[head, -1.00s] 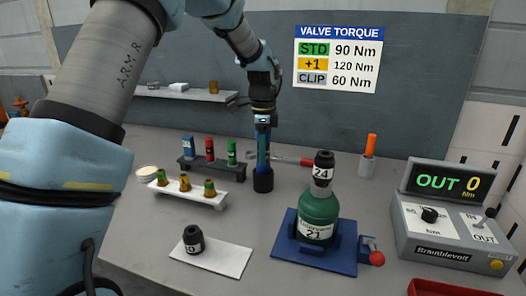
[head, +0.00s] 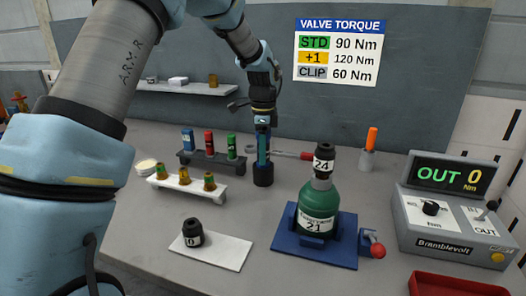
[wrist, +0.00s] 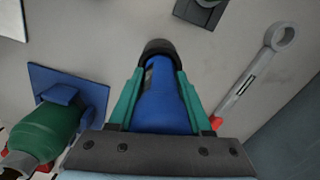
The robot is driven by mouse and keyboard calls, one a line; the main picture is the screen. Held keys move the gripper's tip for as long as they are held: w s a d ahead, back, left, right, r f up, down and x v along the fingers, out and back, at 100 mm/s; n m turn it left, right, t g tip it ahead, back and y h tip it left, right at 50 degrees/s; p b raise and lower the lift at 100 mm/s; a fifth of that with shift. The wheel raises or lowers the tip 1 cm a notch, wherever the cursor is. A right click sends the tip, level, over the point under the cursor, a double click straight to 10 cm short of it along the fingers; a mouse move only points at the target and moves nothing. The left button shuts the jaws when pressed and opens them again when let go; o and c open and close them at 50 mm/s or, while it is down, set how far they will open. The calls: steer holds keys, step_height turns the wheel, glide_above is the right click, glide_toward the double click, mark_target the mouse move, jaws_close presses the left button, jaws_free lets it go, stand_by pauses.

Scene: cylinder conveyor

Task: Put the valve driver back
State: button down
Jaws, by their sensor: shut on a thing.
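The valve driver (head: 263,148) is a blue upright tool. My gripper (head: 262,133) is shut on it, pointing down at the middle back of the bench. In the wrist view the driver's blue body (wrist: 164,100) lies between the two green fingers. A black round piece (head: 263,177) surrounds its lower end at bench level. I cannot tell if this is a holder cup or part of the driver. The green bottle (head: 319,203) labelled 21 stands in a blue fixture (head: 343,248), with a black cap piece (head: 324,158) marked 24 on top.
Left of the driver are a dark rack (head: 223,167) and a white rack (head: 190,187). A red-handled wrench (head: 292,154) lies behind. A black piece (head: 192,233) sits on a white plate in front. The torque box (head: 450,230) at right reads OUT 0.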

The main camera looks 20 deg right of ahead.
steer(key=shift+f, duration=0.2)
steer(key=shift+c, duration=1.3)
jaws_free()
step_height(320, 180, up, 6)
steer(key=p, duration=0.5)
